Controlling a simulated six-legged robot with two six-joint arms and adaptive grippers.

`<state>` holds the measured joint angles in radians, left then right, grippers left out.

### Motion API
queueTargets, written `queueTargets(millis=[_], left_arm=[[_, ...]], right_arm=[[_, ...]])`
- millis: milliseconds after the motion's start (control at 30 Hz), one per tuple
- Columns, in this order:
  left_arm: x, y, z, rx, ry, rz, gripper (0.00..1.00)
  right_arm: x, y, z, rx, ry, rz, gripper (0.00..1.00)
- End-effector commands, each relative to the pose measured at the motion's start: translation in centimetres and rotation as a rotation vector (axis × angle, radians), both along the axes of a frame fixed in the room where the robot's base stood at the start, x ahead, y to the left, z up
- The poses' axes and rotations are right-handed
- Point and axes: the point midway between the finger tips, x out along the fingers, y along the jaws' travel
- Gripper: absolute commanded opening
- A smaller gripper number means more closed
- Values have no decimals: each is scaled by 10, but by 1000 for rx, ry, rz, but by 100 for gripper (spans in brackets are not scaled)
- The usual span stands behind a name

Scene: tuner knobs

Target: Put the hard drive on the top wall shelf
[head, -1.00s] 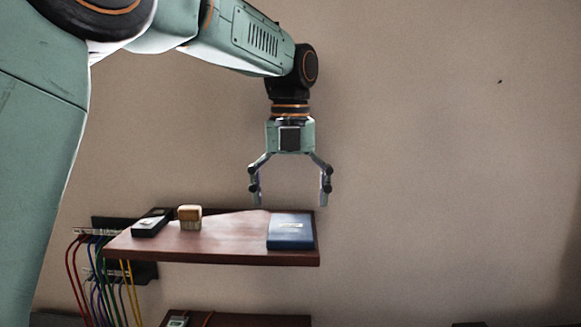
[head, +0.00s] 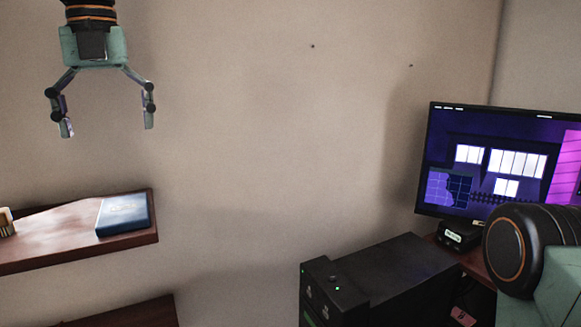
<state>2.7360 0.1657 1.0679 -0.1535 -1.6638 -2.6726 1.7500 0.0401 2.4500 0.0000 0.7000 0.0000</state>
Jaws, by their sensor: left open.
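The upper wall shelf (head: 80,249), dark reddish wood, juts in from the left edge. A blue flat box or book (head: 122,214) lies near its right end. Part of a small tan and white block (head: 5,222) shows at the left edge. My left gripper (head: 107,126) is open and empty, pointing down, high above the shelf and apart from everything. I cannot tell for sure which thing is the hard drive; a small black box with a pale label (head: 460,236) sits below the monitor. My right gripper is out of view.
A lower shelf (head: 125,316) shows at the bottom left. A black computer case (head: 385,280) stands at the lower middle. A lit monitor (head: 495,160) is at the right, with my right arm in front. The bare wall between is clear.

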Motion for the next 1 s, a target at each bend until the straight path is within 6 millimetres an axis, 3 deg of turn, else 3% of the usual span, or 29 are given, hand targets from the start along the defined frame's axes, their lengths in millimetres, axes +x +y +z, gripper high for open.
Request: queueTargets(millis=[267, 800, 1000], left_arm=[[-1, 0, -29, -1, 4, 0, 96], [-1, 0, -118, -2, 3, 0, 96], [-2, -2, -117, -1, -1, 4, 96]], right_arm=[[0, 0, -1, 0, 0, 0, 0], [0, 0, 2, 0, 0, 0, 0], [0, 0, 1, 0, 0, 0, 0]])
